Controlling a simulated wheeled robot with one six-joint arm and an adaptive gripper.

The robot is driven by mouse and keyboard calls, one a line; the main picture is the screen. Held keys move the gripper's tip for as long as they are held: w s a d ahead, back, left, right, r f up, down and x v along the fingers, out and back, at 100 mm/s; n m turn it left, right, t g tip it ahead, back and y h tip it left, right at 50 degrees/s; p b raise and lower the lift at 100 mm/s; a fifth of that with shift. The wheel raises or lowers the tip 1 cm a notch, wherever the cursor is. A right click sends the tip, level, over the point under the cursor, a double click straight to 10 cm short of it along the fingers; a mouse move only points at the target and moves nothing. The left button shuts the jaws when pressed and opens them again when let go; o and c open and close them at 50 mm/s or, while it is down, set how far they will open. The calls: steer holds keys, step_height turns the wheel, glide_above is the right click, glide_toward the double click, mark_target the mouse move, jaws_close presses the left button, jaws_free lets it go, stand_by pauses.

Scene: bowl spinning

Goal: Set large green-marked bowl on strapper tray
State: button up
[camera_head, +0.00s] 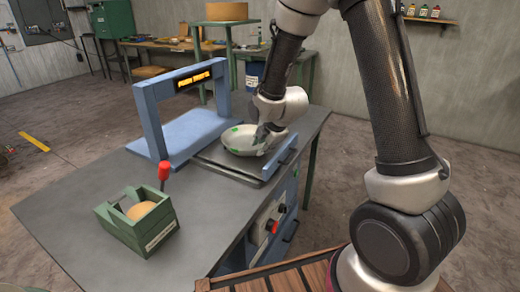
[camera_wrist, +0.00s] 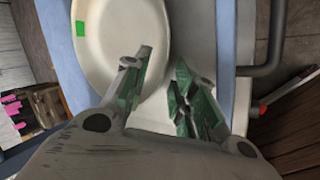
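The large pale bowl (camera_head: 238,142) with green marks sits upright on the strapper's dark-edged tray (camera_head: 228,171). It also shows in the wrist view (camera_wrist: 105,40), with one green square near its left side. My gripper (camera_head: 268,136) is low at the bowl's right side. In the wrist view my gripper (camera_wrist: 160,75) has its fingers apart. The left finger overlaps the bowl's interior and the right finger is outside the rim. The rim between them is not gripped. The bowl's underside is hidden.
The strapper's blue arch (camera_head: 190,82) stands on the left of the bowl. A blue bar (camera_head: 280,156) runs along the tray's right side. A green box (camera_head: 137,222) with a red-knobbed lever stands at the table's front left. The grey tabletop (camera_head: 75,215) has free room.

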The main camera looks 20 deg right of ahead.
steer(key=s+d+r+m+g+h, duration=0.1)
steer(key=s+d+r+m, duration=0.4)
steer(key=s+r, duration=0.35)
steer(key=s+d+r+m, duration=0.55)
steer(key=s+r, duration=0.25)
steer(key=r, duration=0.2)
steer(key=s+d+r+m, duration=0.1)
steer(key=s+m, duration=0.4)
steer(key=s, duration=0.2)
steer(key=s+d+r+m+g, duration=0.1)
steer(key=s+d+r+m, duration=0.1)
steer(key=s+m, duration=0.3)
steer(key=s, duration=0.3)
steer(key=shift+d+r+m+h, duration=0.2)
steer(key=shift+d+m+h, duration=0.05)
steer(key=shift+m+h, duration=0.15)
steer(key=shift+d, duration=0.1)
